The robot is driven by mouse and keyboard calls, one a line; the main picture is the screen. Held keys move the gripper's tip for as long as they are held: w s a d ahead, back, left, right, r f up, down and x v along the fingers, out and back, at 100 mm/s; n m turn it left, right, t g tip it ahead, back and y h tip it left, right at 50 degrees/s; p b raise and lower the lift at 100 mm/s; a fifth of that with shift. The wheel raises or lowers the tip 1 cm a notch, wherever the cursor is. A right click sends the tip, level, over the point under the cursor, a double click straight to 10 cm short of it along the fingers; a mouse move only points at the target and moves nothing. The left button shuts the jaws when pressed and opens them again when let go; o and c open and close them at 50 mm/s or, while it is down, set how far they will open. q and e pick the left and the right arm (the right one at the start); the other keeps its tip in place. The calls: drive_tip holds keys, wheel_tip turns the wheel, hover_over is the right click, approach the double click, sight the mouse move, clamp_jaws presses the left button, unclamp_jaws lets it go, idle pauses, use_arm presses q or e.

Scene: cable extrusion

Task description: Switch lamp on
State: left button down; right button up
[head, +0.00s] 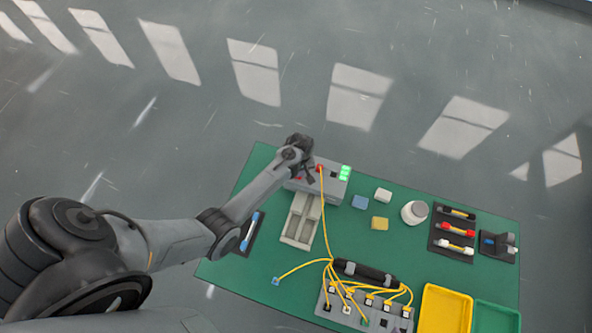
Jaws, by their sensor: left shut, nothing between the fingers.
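A grey box (328,187) stands at the back left part of the green table, with a bright green lit panel (345,172) on its right end. Red parts show on the box, one at its left and one where a yellow cable (325,225) meets its top. My left gripper (309,179) is shut and empty, at the left end of the box beside the red part. I cannot tell whether it touches the box, and it partly hides that end. My right gripper is not in view.
The green table (405,260) also bears a grey tray (301,220), small blocks (380,223), a white round container (414,212) and a dark rack (452,230). Yellow cables run to a connector block (366,310) at the front. Yellow (444,289) and green trays stand front right.

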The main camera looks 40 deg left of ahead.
use_arm(q)
drive_tip(key=shift+f+b, duration=0.3)
drive_tip(key=shift+f, duration=0.2)
drive_tip(key=shift+r, duration=0.1)
drive_tip(key=shift+r+p, duration=0.75)
drive_tip(key=shift+p, duration=0.15)
wheel_tip(320, 180, up, 6)
drive_tip(key=p, duration=0.6)
drive_tip(key=shift+f, duration=0.25)
drive_tip(key=shift+f, duration=0.1)
